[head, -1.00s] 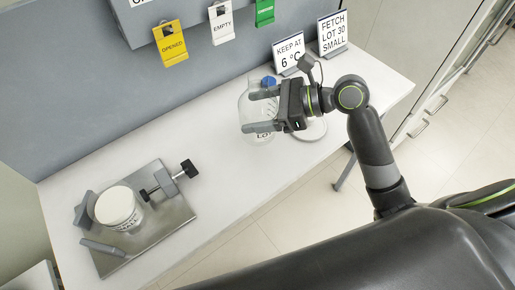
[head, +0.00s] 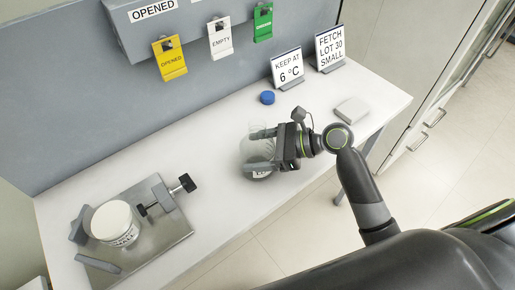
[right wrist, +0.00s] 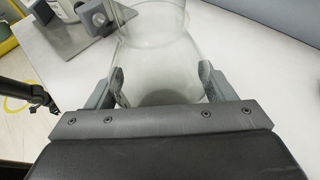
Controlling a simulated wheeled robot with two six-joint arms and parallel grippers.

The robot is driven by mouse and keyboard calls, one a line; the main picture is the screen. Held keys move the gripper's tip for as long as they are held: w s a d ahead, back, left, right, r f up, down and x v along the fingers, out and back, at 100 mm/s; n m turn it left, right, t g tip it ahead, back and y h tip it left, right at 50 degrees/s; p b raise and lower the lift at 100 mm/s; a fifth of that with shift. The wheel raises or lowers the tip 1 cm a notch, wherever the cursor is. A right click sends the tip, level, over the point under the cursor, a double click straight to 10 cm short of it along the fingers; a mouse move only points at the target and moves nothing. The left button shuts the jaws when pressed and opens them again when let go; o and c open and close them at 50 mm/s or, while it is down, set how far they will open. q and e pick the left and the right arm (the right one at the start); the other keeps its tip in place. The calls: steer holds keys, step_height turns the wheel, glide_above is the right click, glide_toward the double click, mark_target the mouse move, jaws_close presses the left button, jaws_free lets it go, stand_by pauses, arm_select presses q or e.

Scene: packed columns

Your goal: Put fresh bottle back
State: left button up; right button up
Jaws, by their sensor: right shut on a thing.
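A clear glass bottle (head: 252,152) with a partly hidden label is held over the front part of the white bench. My right gripper (head: 258,150) is shut on it, one finger on each side. In the right wrist view the bottle (right wrist: 155,62) sits between the two fingers, its wide glass wall facing the camera and looking empty. I cannot tell whether its base touches the bench. A blue cap (head: 267,97) lies on the bench behind it. A white-lidded jar (head: 112,222) stands at the left on a metal clamp plate (head: 165,243). My left gripper is not in view.
A "KEEP AT 6 °C" sign (head: 287,68) and a "FETCH LOT 30 SMALL" sign (head: 329,47) stand at the back right. A pale flat block (head: 351,111) lies near the right end. Yellow (head: 170,60), white and green tags hang above. The bench middle is clear.

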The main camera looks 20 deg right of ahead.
steer(key=o, duration=1.3)
steer(key=shift+s+d+r, duration=0.1)
steer(key=shift+v, duration=5.9)
